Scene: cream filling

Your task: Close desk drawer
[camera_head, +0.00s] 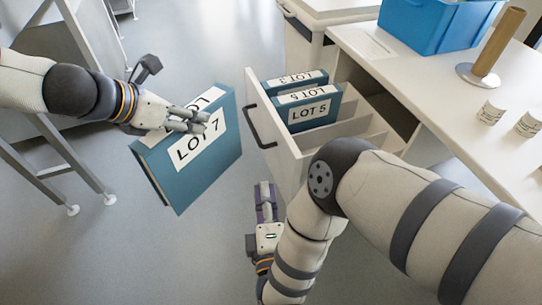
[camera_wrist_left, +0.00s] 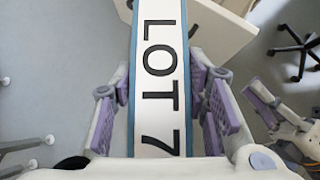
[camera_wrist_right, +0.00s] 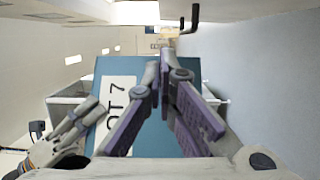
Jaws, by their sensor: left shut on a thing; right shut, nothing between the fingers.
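The desk drawer (camera_head: 284,142) stands open in the head view, with a dark handle (camera_head: 252,128) on its front. Inside are blue binders, the nearest marked LOT 5 (camera_head: 313,110), with free slots beside them. My left gripper (camera_head: 200,120) is shut on the blue LOT 7 binder (camera_head: 208,160), held in the air left of the drawer front. In the left wrist view its fingers straddle the labelled spine (camera_wrist_left: 158,75). My right gripper (camera_head: 265,190) is shut and empty, low in front of the drawer. The LOT 7 binder (camera_wrist_right: 112,75) shows behind its fingers in the right wrist view.
The white desktop (camera_head: 400,60) at the right bears a blue bin (camera_head: 425,28), a wooden post on a metal base (camera_head: 495,45) and two small labelled cups (camera_head: 490,113). A grey metal frame (camera_head: 60,150) stands at the left. The floor between is clear.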

